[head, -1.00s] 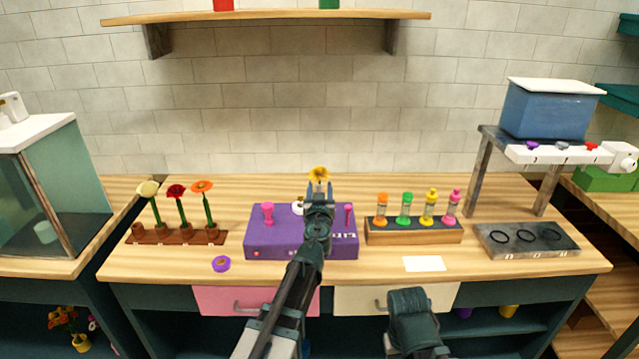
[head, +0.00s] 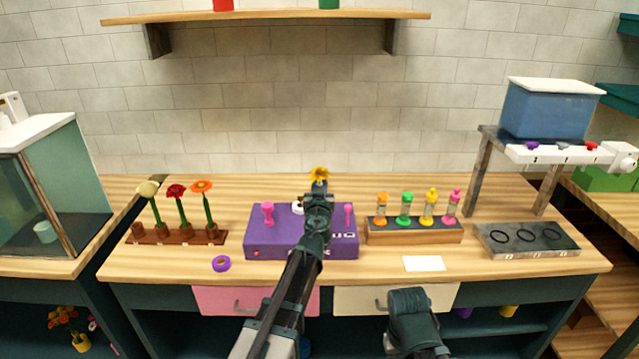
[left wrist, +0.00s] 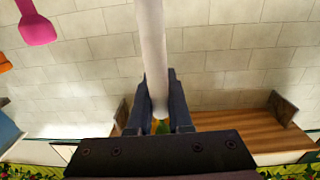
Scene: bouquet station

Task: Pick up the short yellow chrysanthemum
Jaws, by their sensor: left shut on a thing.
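The yellow chrysanthemum (head: 319,174) stands upright just above the fingertips of my left gripper (head: 319,188), over the purple box (head: 275,240). The gripper and arm hide its stem in the head view. In the left wrist view my left gripper (left wrist: 160,110) is shut, with a pale rod (left wrist: 152,45) running between its fingers and a small green bit (left wrist: 163,127) at its end. The flower head is hidden there. I cannot tell whether the flower is clear of the box.
Pink pegs (head: 267,213) stand on the purple box. A brown rack (head: 165,237) with several flowers is at left. A purple ring (head: 221,263) and white card (head: 424,263) lie in front.

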